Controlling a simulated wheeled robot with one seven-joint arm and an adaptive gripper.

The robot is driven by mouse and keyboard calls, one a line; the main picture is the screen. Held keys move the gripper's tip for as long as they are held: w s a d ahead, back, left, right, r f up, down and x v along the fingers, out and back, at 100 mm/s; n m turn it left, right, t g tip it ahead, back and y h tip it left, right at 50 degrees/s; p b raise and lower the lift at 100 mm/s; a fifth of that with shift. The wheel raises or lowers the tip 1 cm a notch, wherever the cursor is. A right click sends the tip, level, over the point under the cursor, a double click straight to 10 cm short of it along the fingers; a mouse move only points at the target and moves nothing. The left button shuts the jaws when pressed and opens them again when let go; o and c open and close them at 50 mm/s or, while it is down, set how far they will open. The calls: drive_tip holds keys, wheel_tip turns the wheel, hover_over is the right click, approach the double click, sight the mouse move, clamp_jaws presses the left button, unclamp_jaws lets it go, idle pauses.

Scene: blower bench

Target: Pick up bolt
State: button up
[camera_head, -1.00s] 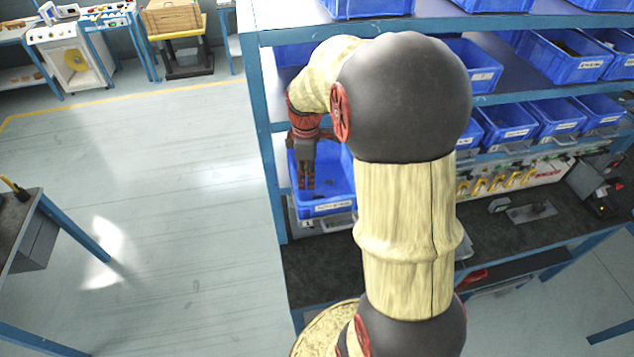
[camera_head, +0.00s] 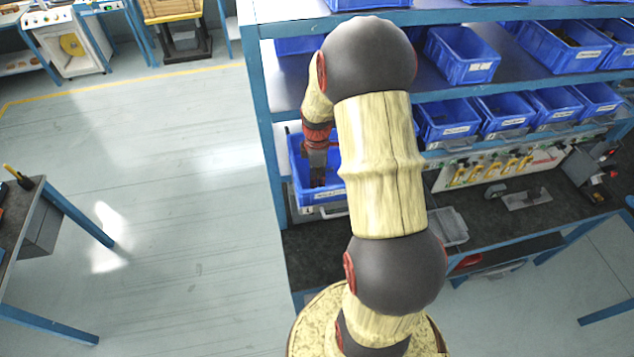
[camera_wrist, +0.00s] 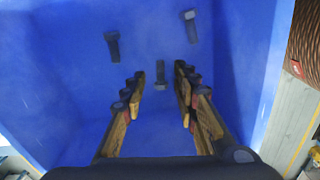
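Three dark bolts lie in a blue bin, seen in the wrist view: one at the left (camera_wrist: 113,46), one at the upper right (camera_wrist: 190,26) and one in the middle (camera_wrist: 160,75). The blue bin (camera_wrist: 60,95) fills most of that view; it also shows on the shelf in the head view (camera_head: 325,196). My gripper (camera_wrist: 159,82) is open and empty, fingers pointing into the bin. The middle bolt shows between the two fingertips; whether the fingers are at its depth I cannot tell. In the head view my gripper (camera_head: 318,183) is inside the bin, partly hidden by its wall.
Blue shelf uprights (camera_head: 262,130) stand close to the left of the bin. A row of blue bins (camera_head: 447,118) sits to the right. The shelf above (camera_head: 430,75) limits room overhead. The floor at left (camera_head: 150,190) is clear.

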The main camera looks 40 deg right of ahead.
drive_tip(key=c, duration=0.3)
drive_tip(key=c, duration=0.4)
drive_tip(key=shift+r, duration=0.1)
clamp_jaws()
